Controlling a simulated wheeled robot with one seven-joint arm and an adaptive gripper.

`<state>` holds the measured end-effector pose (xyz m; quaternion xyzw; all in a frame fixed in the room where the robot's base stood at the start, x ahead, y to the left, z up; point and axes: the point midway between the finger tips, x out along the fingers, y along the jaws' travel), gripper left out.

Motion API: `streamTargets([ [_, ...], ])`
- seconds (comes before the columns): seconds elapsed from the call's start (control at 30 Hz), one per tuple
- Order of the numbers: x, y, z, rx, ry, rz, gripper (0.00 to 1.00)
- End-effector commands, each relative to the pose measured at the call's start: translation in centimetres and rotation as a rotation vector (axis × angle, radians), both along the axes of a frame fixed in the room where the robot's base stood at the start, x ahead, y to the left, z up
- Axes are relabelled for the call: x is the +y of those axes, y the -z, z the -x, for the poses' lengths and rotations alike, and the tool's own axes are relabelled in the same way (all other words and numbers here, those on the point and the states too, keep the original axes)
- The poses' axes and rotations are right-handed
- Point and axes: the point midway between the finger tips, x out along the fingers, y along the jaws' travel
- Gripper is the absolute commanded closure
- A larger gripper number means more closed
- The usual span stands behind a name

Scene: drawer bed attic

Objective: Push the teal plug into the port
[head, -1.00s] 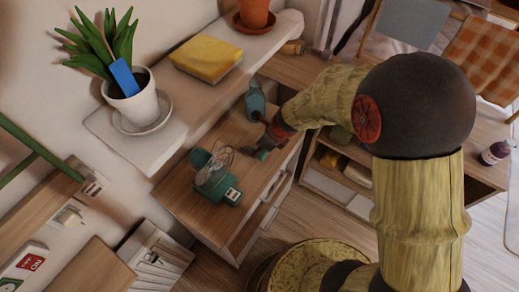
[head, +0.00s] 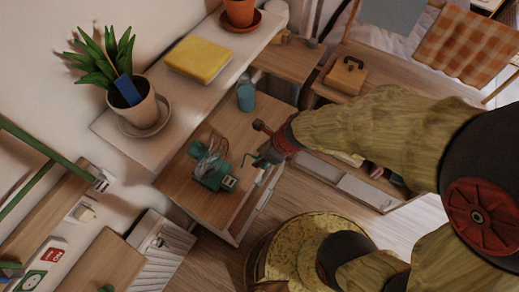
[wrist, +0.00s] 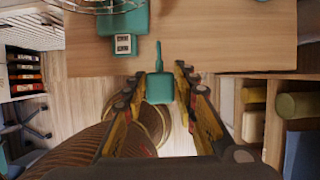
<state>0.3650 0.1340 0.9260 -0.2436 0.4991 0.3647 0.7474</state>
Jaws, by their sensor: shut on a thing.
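The teal plug (wrist: 160,89) is between the fingers of my gripper (wrist: 161,80) in the wrist view. Its thin stem points up in the picture, over the wooden top. In the head view my gripper (head: 262,160) is above the front edge of the cabinet, and the plug is mostly hidden there. A teal device with a wire cage (head: 211,173) stands on the cabinet top. Its pale block with dark slots, seemingly the port, (wrist: 123,44) is up and left of the plug in the wrist view. Plug and port are apart.
The cabinet top (head: 222,125) has a teal bottle (head: 246,93) at its back. A shelf (head: 190,92) above it holds a potted plant (head: 140,106) and a yellow block (head: 198,59). A low shelf unit (head: 350,190) stands to the right.

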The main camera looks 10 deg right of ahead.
Motion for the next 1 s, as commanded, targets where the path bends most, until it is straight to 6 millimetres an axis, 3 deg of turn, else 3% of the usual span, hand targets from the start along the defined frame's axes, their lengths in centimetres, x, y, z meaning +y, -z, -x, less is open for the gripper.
streamTargets([
  [0.37,0.0,0.0,0.0,0.000,-0.001,0.000,0.94],
  [0.53,0.1,0.0,-0.9,0.001,-0.086,0.001,0.94],
  [0.77,0.3,0.4,-5.1,0.005,-0.519,-0.001,0.94],
  [1.0,-1.5,1.7,-9.5,0.004,-1.055,-0.002,0.94],
])
